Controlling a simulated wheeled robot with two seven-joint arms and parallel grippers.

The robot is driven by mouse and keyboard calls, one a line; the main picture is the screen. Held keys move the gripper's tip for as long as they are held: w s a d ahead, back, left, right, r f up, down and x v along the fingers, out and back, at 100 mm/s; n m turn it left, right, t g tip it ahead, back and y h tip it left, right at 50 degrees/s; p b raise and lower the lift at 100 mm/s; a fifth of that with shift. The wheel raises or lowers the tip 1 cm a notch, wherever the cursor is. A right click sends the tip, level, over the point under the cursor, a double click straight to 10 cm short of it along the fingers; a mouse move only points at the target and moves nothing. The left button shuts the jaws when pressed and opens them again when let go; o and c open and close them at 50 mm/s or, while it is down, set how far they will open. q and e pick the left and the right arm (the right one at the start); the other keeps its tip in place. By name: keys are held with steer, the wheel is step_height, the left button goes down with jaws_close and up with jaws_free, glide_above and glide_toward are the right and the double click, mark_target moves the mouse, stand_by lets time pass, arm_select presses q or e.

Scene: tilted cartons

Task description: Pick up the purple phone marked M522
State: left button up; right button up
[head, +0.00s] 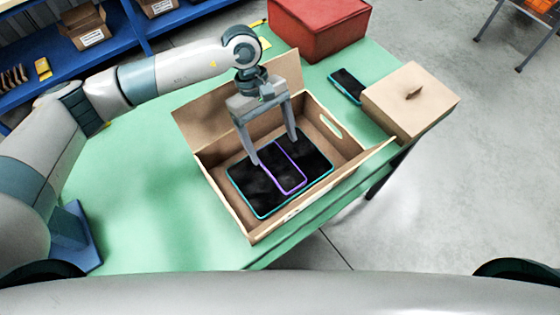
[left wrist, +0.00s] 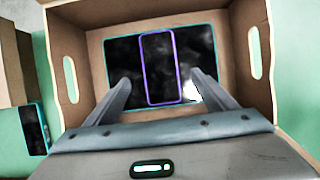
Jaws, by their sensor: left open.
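The purple-edged phone (head: 282,170) lies on top of a larger teal-edged tablet (head: 251,192) inside an open cardboard carton (head: 230,210). Its dark screen faces up, and I cannot read a marking on it. My left gripper (head: 275,150) is open above the carton, fingers pointing down. In the left wrist view the phone (left wrist: 158,68) lies on the tablet (left wrist: 122,52) between the lines of the two fingers (left wrist: 163,88), with a gap on each side. I cannot tell how far the fingertips are above it. My right gripper is in neither view.
The carton's flaps stand open. A teal-edged phone (head: 346,84) lies on the green table (head: 130,190) beside a closed cardboard box (head: 410,99). A red box (head: 316,25) stands at the back. The table left of the carton is clear.

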mark_target(280, 166)
arm_select(q)
steer(key=shift+s+d+f, duration=0.1)
steer(key=shift+f, duration=0.25)
steer(key=shift+s+d+f+p, duration=0.1)
steer(key=shift+s+f+p, duration=0.15)
steer(key=shift+p, duration=0.35)
steer(key=shift+p+x, duration=0.75)
steer(key=shift+p, duration=0.05)
steer(key=shift+p+x, duration=0.55)
steer(key=shift+x, duration=0.5)
steer(key=shift+f, duration=0.5)
